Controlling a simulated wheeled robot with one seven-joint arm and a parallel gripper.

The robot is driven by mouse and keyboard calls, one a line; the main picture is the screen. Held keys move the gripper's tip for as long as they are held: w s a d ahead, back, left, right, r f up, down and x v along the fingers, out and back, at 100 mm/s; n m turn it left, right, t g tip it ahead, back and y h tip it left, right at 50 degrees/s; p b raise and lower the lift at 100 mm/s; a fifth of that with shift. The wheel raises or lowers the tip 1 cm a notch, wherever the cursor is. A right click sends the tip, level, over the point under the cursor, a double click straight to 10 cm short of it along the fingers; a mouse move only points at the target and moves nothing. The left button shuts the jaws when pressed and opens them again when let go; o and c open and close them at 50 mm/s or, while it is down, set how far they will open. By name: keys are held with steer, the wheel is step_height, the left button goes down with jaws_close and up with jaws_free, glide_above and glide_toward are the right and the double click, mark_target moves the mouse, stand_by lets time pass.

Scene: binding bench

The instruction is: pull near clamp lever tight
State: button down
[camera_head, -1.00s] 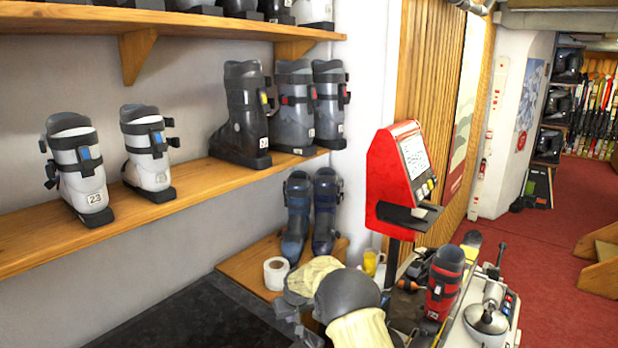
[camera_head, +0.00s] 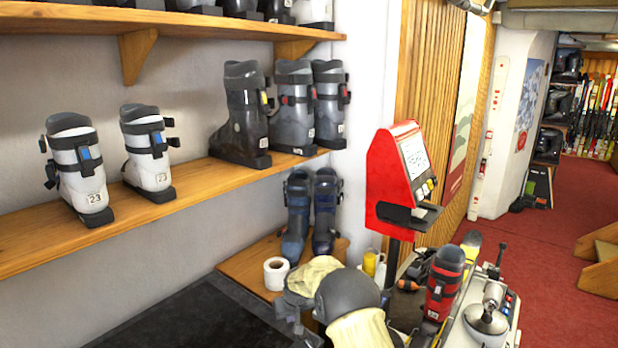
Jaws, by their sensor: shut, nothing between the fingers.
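The bench (camera_head: 455,337) is at the lower right, with a ski boot (camera_head: 440,290) in dark and red standing on it. Right of the boot is a grey metal fixture (camera_head: 487,319) with a domed base and an upright handle. A thin upright rod with a dark tip (camera_head: 500,255) stands behind it. I cannot tell which of these parts, if any, is the near clamp lever. My cream and dark grey arm fills the lower middle and hides the bench's left part. My gripper does not show.
A red terminal (camera_head: 393,185) on a post stands behind the bench. Shelves with ski boots (camera_head: 148,150) line the left wall. A paper roll (camera_head: 276,273) and blue boots (camera_head: 297,215) are on a low wooden ledge. Red carpet (camera_head: 545,255) is open at the right.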

stand_by(0.6)
step_height(320, 180, down, 6)
steer(key=b, duration=0.4)
stand_by(0.9)
stand_by(0.3)
